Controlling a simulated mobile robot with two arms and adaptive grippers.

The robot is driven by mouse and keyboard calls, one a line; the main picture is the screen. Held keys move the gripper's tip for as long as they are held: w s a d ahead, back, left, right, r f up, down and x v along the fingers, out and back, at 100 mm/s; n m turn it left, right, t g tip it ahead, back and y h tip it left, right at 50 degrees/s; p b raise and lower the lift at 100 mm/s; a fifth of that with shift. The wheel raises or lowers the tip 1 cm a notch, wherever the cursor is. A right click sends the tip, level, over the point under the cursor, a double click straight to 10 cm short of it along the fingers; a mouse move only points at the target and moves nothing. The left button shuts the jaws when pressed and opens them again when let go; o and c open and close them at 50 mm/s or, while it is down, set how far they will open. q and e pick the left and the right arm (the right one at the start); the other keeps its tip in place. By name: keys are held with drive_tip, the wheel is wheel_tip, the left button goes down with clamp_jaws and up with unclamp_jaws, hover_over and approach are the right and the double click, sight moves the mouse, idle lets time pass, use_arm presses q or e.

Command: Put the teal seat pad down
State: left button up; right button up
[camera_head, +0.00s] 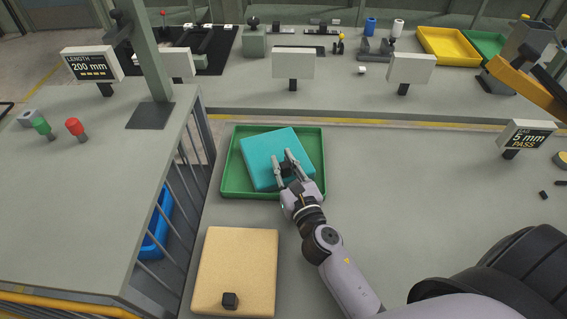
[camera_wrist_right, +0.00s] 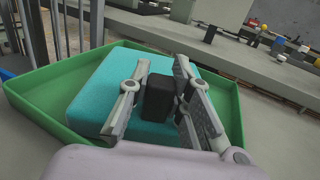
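The teal seat pad (camera_head: 265,153) is over the green tray (camera_head: 233,187), turned at an angle to the tray's sides. It also shows in the right wrist view (camera_wrist_right: 92,105), inside the outline of the tray (camera_wrist_right: 45,78). A black block (camera_wrist_right: 159,98) stands up from the pad. My right gripper (camera_head: 282,163) has its fingers on either side of this block and looks shut on it. I cannot tell whether the pad's underside touches the tray floor. My left gripper is not in view.
A tan pad (camera_head: 237,265) with a black block lies in front of the tray. A raised grey table (camera_head: 95,190) with a barred side stands close on the left. A blue bin (camera_head: 158,225) is behind the bars.

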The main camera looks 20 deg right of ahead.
drive_tip(key=o, duration=0.4)
drive_tip(key=shift+r, duration=0.1)
drive_tip(key=shift+r, duration=0.1)
drive_tip(key=s+b, duration=0.1)
drive_tip(key=s, duration=0.2)
drive_tip(key=s+b, duration=0.2)
drive_tip(key=s, duration=0.2)
drive_tip(key=s+b, duration=0.1)
drive_tip(key=s, duration=0.2)
drive_tip(key=shift+s+a+f, duration=0.3)
drive_tip(key=shift+s+a, duration=0.05)
drive_tip(key=shift+s, duration=0.05)
drive_tip(key=shift+s+r+b, duration=0.2)
drive_tip(key=shift+s+b, duration=0.2)
drive_tip(key=shift+s, duration=0.1)
drive_tip(key=shift+s+r, duration=0.1)
